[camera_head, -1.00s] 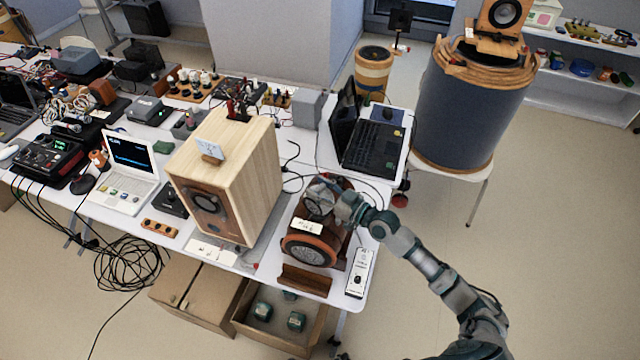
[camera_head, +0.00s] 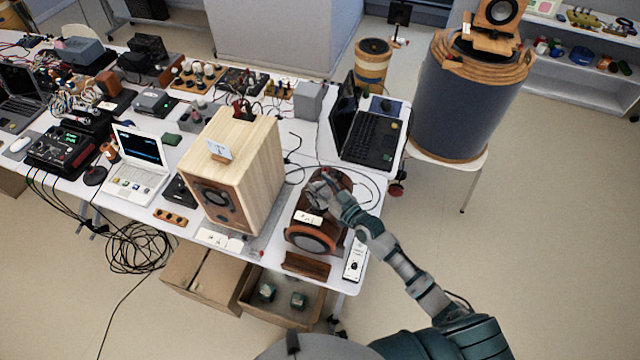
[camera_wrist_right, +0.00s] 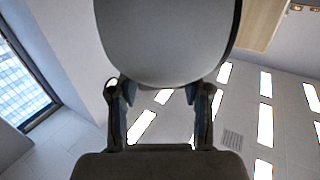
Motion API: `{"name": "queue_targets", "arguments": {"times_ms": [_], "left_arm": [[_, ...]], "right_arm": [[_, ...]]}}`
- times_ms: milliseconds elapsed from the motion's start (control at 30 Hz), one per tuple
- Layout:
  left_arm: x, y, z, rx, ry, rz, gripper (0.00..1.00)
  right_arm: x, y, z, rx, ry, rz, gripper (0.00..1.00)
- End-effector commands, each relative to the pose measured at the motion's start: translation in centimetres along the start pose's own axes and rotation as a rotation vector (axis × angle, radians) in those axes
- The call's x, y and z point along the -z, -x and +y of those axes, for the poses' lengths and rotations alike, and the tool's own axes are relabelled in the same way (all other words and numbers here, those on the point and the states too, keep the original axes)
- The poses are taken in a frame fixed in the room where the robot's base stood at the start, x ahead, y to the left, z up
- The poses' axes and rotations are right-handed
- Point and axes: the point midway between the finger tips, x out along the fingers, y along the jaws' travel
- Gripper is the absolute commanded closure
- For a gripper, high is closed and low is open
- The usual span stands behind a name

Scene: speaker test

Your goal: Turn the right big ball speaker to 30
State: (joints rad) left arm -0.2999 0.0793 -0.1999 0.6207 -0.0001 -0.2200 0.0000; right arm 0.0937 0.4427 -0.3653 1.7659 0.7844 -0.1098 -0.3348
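The right ball speaker (camera_head: 311,240) is a rounded, dark red-brown body with a grey round driver facing the front of the table and a white label on top. It stands at the right end of the white table. My right gripper (camera_head: 322,184) is at its upper back; I cannot tell whether they touch. In the right wrist view, the two fingers (camera_wrist_right: 160,105) stand apart with a gap between them. A large smooth grey rounded shape fills the top of that view, and I cannot tell what it is. My left gripper is not in view.
A pale wooden box speaker (camera_head: 230,175) stands just left of the ball speaker. A dark wooden block (camera_head: 305,266) and a white device (camera_head: 355,259) lie in front. An open black laptop (camera_head: 370,138) stands behind. Cables run nearby on the table.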

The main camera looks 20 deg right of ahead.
Motion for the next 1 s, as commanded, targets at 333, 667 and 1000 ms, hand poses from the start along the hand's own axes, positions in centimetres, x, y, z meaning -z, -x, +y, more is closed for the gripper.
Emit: {"name": "queue_targets", "arguments": {"times_ms": [333,667,1000], "left_arm": [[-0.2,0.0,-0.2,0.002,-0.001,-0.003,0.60],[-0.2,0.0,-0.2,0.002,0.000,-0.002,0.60],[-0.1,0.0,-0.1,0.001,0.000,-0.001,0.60]], "right_arm": [[-0.1,0.1,-0.1,0.002,-0.001,-0.004,0.29],[-0.4,4.6,0.0,0.003,0.000,-0.009,0.29],[-0.3,10.9,0.1,0.001,-0.001,-0.006,0.29]]}}
